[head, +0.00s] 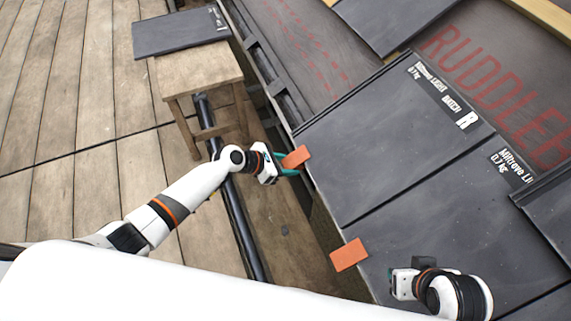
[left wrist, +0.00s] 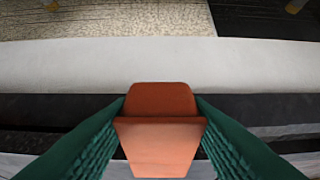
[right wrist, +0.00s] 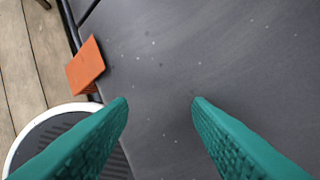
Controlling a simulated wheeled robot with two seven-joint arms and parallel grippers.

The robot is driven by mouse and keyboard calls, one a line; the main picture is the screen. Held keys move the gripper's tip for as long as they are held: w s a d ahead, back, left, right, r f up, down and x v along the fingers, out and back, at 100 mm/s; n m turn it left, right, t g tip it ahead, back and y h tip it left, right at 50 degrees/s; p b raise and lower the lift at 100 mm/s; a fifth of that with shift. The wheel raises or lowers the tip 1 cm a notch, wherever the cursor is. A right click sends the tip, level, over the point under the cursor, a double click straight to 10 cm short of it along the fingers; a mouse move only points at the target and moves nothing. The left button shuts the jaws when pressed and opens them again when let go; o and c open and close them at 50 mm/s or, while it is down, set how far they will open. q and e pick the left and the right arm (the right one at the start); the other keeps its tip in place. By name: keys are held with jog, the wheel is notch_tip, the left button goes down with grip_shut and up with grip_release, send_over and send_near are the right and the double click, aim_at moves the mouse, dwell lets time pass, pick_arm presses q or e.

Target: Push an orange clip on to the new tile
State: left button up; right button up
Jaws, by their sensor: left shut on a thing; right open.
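My left gripper (head: 283,165) is shut on an orange clip (head: 297,157) at the lower left edge of a dark grey tile (head: 385,135) marked "BATCH R". In the left wrist view the clip (left wrist: 160,130) sits between the green fingers; whether it touches the tile's edge I cannot tell. A second orange clip (head: 349,255) sits on the edge of the nearer tile (head: 440,220). It also shows in the right wrist view (right wrist: 86,66). My right gripper (right wrist: 160,110) is open and empty above the nearer tile's surface.
A wooden stool (head: 198,72) with a loose dark tile (head: 180,32) on it stands at the upper left on the plank deck (head: 60,90). A dark rail (head: 245,235) and a gap run along the roof edge. More tiles (head: 545,210) lie at right.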

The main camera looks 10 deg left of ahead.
pick_arm(q)
jog(key=shift+w+d+r, duration=0.2)
pick_arm(e)
jog(key=shift+s+d+f, duration=0.1)
jog(key=shift+s, duration=0.15)
